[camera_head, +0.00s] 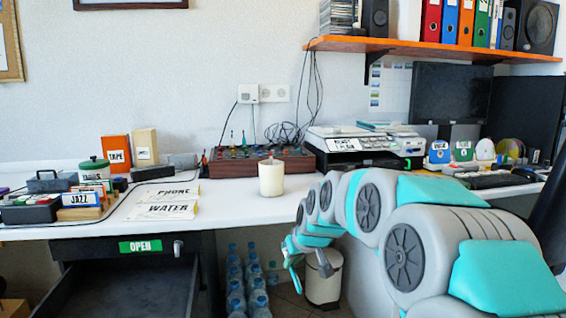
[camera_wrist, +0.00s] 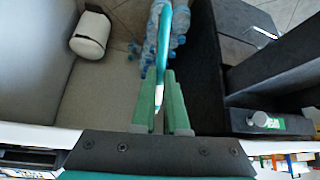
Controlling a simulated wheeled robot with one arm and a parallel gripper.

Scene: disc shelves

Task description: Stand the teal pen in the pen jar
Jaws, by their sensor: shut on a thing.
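The teal pen (camera_wrist: 164,62) is between the two green fingers of my gripper (camera_wrist: 163,100), which is shut on it. In the wrist view it reaches up from the fingers toward the top edge, with a pale end low between them. In the head view my gripper (camera_head: 293,258) hangs in front of the desk, below the top. A cream cylinder (camera_head: 271,178) stands upright near the desk's front edge, above and left of my gripper. It is the most jar-like thing in view, but I cannot tell whether it is the pen jar or a candle.
The white desktop (camera_head: 235,192) is clear around the cylinder. An open drawer (camera_head: 140,246) juts out at lower left. Several water bottles (camera_head: 236,285) and a white bin (camera_head: 324,280) stand below. A brown-red box (camera_head: 262,165) and a printer (camera_head: 362,146) stand behind.

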